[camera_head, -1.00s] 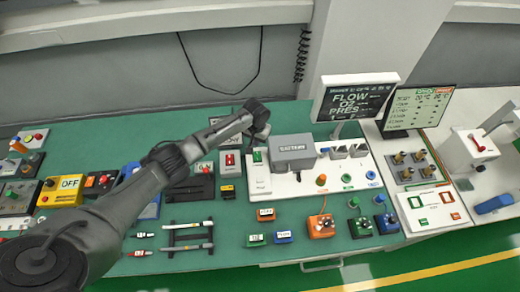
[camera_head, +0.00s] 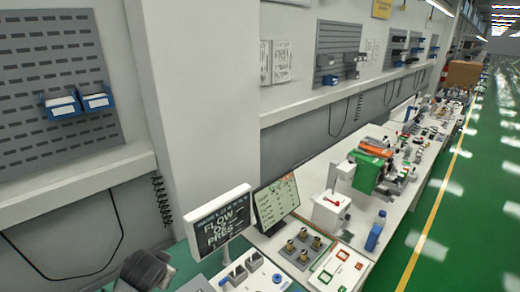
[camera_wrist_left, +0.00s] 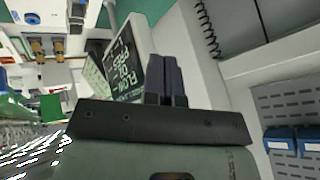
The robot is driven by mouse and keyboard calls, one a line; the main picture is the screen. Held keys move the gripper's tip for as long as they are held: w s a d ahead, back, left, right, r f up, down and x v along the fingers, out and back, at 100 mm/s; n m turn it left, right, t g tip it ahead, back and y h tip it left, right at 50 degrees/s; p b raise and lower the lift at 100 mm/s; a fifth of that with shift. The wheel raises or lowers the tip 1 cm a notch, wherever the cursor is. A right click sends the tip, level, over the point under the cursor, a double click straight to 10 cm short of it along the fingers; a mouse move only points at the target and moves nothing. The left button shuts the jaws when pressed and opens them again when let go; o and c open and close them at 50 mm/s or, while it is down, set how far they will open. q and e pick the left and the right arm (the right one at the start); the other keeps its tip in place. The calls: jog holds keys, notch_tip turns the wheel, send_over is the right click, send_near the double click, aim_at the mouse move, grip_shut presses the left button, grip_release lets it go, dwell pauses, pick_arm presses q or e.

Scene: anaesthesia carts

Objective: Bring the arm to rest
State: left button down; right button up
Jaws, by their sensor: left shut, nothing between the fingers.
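My left gripper (camera_wrist_left: 166,82) shows in the left wrist view with its two dark fingers together and nothing between them. A dark part of my left arm shows at the bottom left of the head view, beside the FLOW O2 PRES monitor. My right gripper is in neither view.
The FLOW O2 PRES monitor (camera_head: 218,222) stands on the bench; it also shows in the left wrist view (camera_wrist_left: 124,66), left of the fingers. A second screen (camera_head: 275,203) stands right of it. A blue bottle (camera_head: 376,231) and white unit (camera_head: 330,211) are farther right. Blue bins (camera_head: 97,101) hang upper left.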

pick_arm(q)
jog(key=s+d+r+t+h, duration=0.1)
jog(key=s+d+t, duration=0.15)
jog(key=s, duration=0.45)
jog(key=s+d+r+t, duration=0.1)
jog(key=s+d, duration=0.2)
jog(key=s, duration=0.4)
jog(key=s+f+n+g, duration=0.1)
jog(key=s+f+g, duration=0.1)
jog(key=s+f, duration=0.55)
jog(key=s+f+n+g+h, duration=0.15)
jog(key=s+f, duration=0.25)
jog(key=s, duration=0.6)
jog(key=s+f+g, duration=0.3)
jog(key=s+f, duration=0.2)
jog(key=s, duration=0.4)
notch_tip(320, 180, up, 13)
jog(key=p, duration=1.4)
jog(key=shift+s+d, duration=0.3)
jog(key=shift+s, duration=0.05)
jog(key=shift+r, duration=0.1)
